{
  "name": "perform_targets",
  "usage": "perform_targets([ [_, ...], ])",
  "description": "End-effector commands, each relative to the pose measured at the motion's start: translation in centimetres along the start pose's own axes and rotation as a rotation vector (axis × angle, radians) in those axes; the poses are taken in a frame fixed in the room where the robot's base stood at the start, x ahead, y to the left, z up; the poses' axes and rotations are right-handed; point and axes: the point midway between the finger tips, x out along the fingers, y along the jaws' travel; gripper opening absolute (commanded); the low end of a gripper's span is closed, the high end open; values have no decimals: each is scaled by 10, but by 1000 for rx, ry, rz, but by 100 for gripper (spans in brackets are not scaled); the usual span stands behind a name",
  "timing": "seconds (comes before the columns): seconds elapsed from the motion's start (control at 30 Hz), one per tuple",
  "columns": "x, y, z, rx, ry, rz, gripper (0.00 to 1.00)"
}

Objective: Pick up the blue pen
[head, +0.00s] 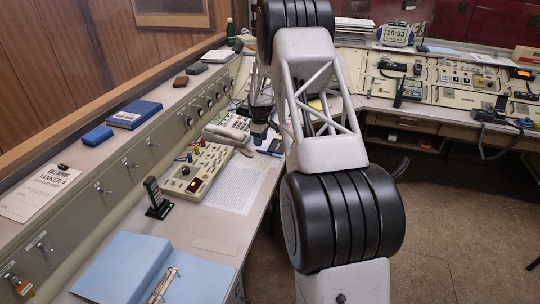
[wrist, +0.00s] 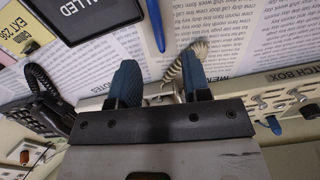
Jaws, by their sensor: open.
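The blue pen (wrist: 155,25) lies on printed white paper in the wrist view, at the top middle, with its upper end cut off by the frame edge. In the head view a blue pen (head: 269,153) lies on the desk beside my arm. My gripper (wrist: 158,78) shows two blue fingertips, spread apart with no object held between them. The pen lies ahead of the fingertips, roughly in line with the gap, and apart from them.
In the wrist view a beige coiled cord (wrist: 197,55) lies close to the right finger. A dark handset (wrist: 42,95) is at left, and a switch panel (wrist: 290,100) at right. The head view shows a telephone (head: 230,128) and a control box (head: 200,170) left of my arm.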

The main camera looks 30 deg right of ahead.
Motion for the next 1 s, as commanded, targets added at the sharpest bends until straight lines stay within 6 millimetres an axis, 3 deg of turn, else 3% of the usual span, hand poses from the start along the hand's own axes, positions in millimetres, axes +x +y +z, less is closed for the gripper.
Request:
perform_targets([
  [0.47,7,0,0,0,0,0,44],
  [0.8,42,0,-2,0,0,0,44],
  [1.0,53,0,-2,0,0,0,44],
])
